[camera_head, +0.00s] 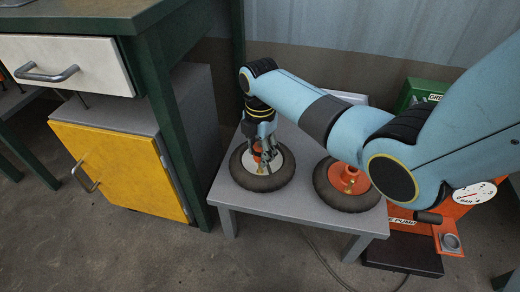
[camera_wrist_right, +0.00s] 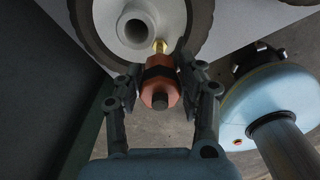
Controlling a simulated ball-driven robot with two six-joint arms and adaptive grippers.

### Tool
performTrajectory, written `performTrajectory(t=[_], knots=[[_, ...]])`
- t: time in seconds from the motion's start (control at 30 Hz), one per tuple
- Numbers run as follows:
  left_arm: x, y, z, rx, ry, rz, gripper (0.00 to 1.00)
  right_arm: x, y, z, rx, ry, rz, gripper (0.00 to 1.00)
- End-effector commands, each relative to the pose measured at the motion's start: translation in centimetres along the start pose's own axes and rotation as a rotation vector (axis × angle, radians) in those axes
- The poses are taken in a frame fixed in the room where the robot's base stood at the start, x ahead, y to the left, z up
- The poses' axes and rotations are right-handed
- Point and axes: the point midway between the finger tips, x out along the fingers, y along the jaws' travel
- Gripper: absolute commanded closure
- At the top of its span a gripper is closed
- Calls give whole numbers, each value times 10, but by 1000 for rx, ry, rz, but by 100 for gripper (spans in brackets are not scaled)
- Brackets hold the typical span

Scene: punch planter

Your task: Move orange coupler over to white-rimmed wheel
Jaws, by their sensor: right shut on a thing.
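The orange coupler (camera_wrist_right: 161,85), with a dark band around it, is between the fingers of my right gripper (camera_wrist_right: 160,78), which is shut on it. The white-rimmed wheel (camera_wrist_right: 112,44) is just beyond it, and a brass valve piece (camera_wrist_right: 160,46) by the rim lines up with the coupler's end. I cannot tell whether the two are joined or only close. In the head view my right gripper (camera_head: 265,146) reaches down over the white-rimmed wheel (camera_head: 279,179), which lies flat on a low grey table. My left gripper is not in view.
An orange-rimmed wheel (camera_head: 340,199) lies on the grey table (camera_head: 302,208) to the right. An orange pump with a gauge (camera_head: 474,194) stands at the far right. A green bench with a white drawer (camera_head: 70,64) and a yellow cabinet (camera_head: 120,170) are on the left.

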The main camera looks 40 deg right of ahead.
Motion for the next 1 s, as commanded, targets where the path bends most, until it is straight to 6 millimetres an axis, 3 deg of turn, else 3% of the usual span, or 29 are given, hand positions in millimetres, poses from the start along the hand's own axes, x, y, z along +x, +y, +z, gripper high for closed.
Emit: performTrajectory(t=[1.0], knots=[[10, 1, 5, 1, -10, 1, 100, 22, 0, 0, 0, 0, 1, 100]])
